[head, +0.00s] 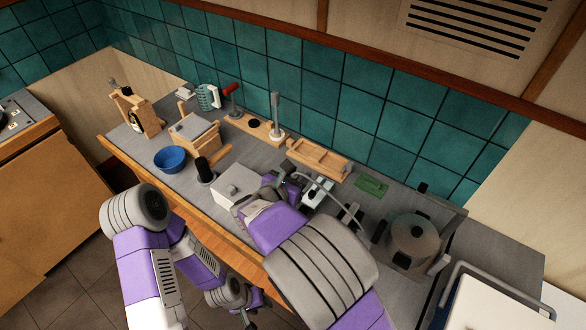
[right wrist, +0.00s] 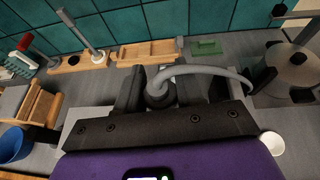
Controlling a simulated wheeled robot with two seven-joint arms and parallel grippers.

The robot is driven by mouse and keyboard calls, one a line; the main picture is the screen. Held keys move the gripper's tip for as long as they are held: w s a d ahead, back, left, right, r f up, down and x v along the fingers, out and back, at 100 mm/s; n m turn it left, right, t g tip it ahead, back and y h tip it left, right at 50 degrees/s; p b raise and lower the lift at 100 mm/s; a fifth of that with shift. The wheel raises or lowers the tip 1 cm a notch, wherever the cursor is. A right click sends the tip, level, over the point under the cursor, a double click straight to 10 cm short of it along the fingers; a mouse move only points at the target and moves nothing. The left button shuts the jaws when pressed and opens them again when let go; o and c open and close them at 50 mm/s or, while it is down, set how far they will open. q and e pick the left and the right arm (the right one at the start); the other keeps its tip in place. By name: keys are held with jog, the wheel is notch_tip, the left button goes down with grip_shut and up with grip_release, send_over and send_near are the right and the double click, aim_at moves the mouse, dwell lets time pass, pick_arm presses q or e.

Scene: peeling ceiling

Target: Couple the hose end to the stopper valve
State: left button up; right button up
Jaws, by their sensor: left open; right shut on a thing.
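My right gripper (head: 296,184) is over the worktop, shut on the dark hose end (right wrist: 160,94). In the right wrist view (right wrist: 160,88), the hose end sits between the dark fingers. The grey hose (right wrist: 208,71) arches from it to a black block at the right; it also shows in the head view (head: 327,189). A pale metal fitting (head: 317,193) beside the right gripper may be the stopper valve; the arm hides part of it and I cannot tell whether the hose end touches it. My left gripper (head: 249,319) is open, low in front of the counter, partly cut off.
A grey box (head: 235,186), a blue bowl (head: 171,159) and a wooden rack (head: 192,130) stand left. A wooden tray (head: 318,159) and green pad (head: 371,184) lie behind. A large pot (head: 412,240) stands right. The tiled wall closes the back.

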jog(key=shift+s+a+r, duration=0.1)
jog(key=shift+a+r, duration=0.05)
jog(key=shift+a, duration=0.4)
jog(key=shift+f+b, duration=2.2)
jog(key=shift+f, duration=0.7)
jog(key=shift+f+b, duration=0.8)
jog(key=shift+f, duration=0.2)
jog(key=shift+s+f+b, duration=0.1)
jog(key=shift+f+b, duration=0.4)
jog(key=shift+f, duration=0.2)
jog(key=o, duration=1.1)
jog(key=shift+r, duration=0.1)
